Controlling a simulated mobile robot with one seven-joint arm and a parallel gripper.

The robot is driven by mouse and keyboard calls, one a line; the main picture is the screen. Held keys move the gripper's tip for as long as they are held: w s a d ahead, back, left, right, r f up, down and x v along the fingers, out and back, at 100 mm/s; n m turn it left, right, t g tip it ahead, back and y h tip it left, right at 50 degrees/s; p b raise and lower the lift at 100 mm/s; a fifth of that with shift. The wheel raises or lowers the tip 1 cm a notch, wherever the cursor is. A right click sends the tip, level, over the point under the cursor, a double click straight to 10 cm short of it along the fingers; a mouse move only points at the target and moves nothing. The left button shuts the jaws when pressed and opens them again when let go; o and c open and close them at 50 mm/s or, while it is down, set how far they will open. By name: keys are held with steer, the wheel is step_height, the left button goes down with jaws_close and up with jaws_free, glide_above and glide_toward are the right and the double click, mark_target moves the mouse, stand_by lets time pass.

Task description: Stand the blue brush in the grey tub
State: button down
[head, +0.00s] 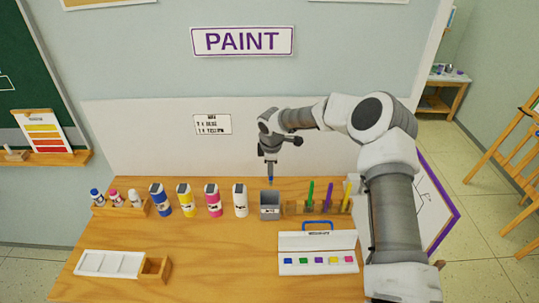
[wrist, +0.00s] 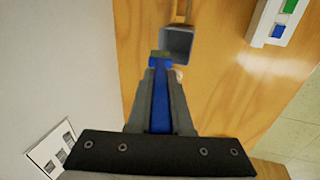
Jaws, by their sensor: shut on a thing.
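My gripper (head: 270,158) is shut on the blue brush (head: 270,173), which hangs roughly upright with its lower end just above the grey tub (head: 270,208). The tub is a small open-topped box with a label on its front, standing on the wooden table. In the wrist view the blue brush (wrist: 160,105) runs between both fingers of my gripper (wrist: 160,72). The grey tub (wrist: 177,43) lies just beyond the fingertips there, with its opening partly in view. The brush's lower end does not show clearly inside it.
A wooden rack (head: 317,208) with green, purple and yellow brushes stands right of the tub. A white bottle (head: 240,201) and other paint bottles stand to its left. An open paint box (head: 317,240) lies in front to the right. The table's front middle is clear.

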steer(key=shift+w+a, duration=0.15)
steer(key=shift+w, duration=0.05)
steer(key=shift+b+x, duration=1.35)
steer(key=shift+x, duration=1.8)
steer(key=f+b, duration=0.2)
steer(key=s+f+b, duration=0.1)
steer(key=f, duration=0.1)
steer(key=f+b, duration=0.2)
steer(key=f, duration=0.1)
steer(key=shift+s+b, duration=0.3)
steer(key=shift+s, duration=0.05)
steer(key=c, duration=0.8)
jaws_free()
steer(key=shift+w, duration=0.1)
steer(key=shift+o, duration=0.2)
steer(key=shift+r, duration=0.1)
steer(key=b+v, duration=0.1)
steer(key=v, duration=1.6)
steer(key=shift+r, duration=0.2)
